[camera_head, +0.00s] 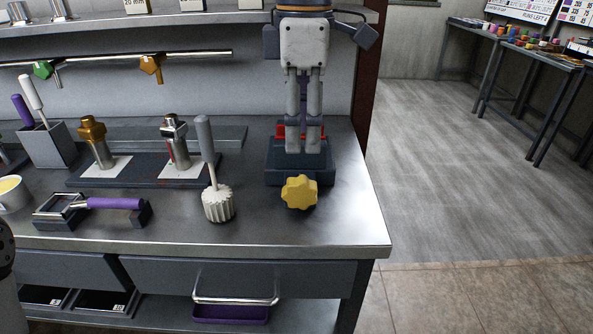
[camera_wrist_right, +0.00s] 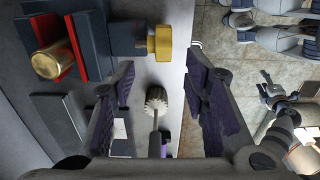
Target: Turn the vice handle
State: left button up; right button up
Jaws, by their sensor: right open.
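The vice (camera_head: 285,172) is a dark blue-grey block with red jaws near the right end of the bench. Its yellow lobed handle (camera_head: 300,191) faces the front. In the right wrist view the handle (camera_wrist_right: 162,44) shows beyond the gap between my fingers, with the vice (camera_wrist_right: 95,30) to its left. A brass cylinder (camera_wrist_right: 52,60) sits at the red jaws. My right gripper (camera_head: 304,150) points down over the vice and hides part of its jaws. In the right wrist view its fingers (camera_wrist_right: 158,75) are spread and empty, apart from the handle. My left gripper is not in view.
A pale fluted piece with a grey handle (camera_head: 219,205) stands left of the vice. Further left are a dark plate with two metal fittings (camera_head: 135,172) and a purple-handled tool (camera_head: 115,203). The bench's front and right edges are close to the vice. A shelf (camera_head: 190,20) runs behind.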

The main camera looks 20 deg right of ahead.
aim_at(309, 180)
jog(key=f, duration=1)
jog(key=shift+s+f, duration=0.25)
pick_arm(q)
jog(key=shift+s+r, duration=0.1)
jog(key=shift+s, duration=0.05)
pick_arm(e)
grip_shut()
jog(key=shift+s+d+r+y+p, duration=0.1)
jog(key=shift+s+r+y+p, duration=0.1)
jog(key=shift+r+y+p, duration=0.35)
jog(key=shift+w+d+f+t+y, duration=0.15)
jog(key=shift+f+t+y, duration=0.15)
jog(key=shift+y, duration=0.3)
jog(key=shift+w+d+f+t+y, duration=0.1)
jog(key=shift+f+t+y, duration=0.1)
jog(key=shift+f+y, duration=0.25)
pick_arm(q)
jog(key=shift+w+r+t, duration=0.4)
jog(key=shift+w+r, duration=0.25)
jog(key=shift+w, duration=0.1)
pick_arm(e)
jog(key=shift+s+y, duration=0.1)
jog(key=shift+y, duration=0.9)
